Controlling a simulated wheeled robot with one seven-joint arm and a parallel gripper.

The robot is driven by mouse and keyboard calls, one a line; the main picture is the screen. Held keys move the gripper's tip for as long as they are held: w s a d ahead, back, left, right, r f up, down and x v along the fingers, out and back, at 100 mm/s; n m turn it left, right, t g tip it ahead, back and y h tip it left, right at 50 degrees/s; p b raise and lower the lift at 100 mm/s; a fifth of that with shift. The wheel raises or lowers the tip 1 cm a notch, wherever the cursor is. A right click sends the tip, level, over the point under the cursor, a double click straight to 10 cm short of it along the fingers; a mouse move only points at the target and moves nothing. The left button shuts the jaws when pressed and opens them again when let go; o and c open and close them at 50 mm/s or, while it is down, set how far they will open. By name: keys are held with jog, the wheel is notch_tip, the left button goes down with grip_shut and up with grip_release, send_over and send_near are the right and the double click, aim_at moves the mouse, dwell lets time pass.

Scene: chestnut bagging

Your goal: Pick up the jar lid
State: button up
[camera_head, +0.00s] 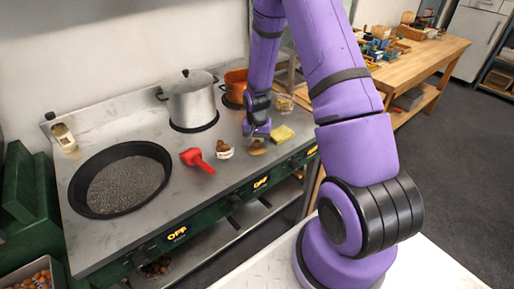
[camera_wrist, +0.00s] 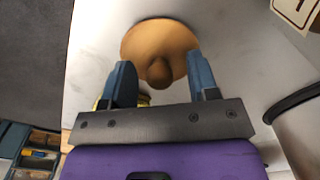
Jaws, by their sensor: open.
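The jar lid (camera_wrist: 160,45) is a round tan disc with a darker brown knob (camera_wrist: 160,72) in its middle. In the wrist view it lies on the pale grey worktop. In the head view the lid (camera_head: 257,148) shows partly below my gripper (camera_head: 257,131). In the wrist view my gripper (camera_wrist: 162,80) is open, with one blue-grey finger on each side of the knob. The fingers appear apart from the knob. I cannot tell how high the fingertips are above the lid.
A small cup (camera_head: 224,150) of brown chestnuts and a red scoop (camera_head: 197,159) are to the left. A steel pot (camera_head: 190,100), an orange pot (camera_head: 235,88) and a black pan (camera_head: 120,180) stand on the worktop.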

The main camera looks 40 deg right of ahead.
jog(key=c, duration=1)
jog(key=shift+r, duration=0.1)
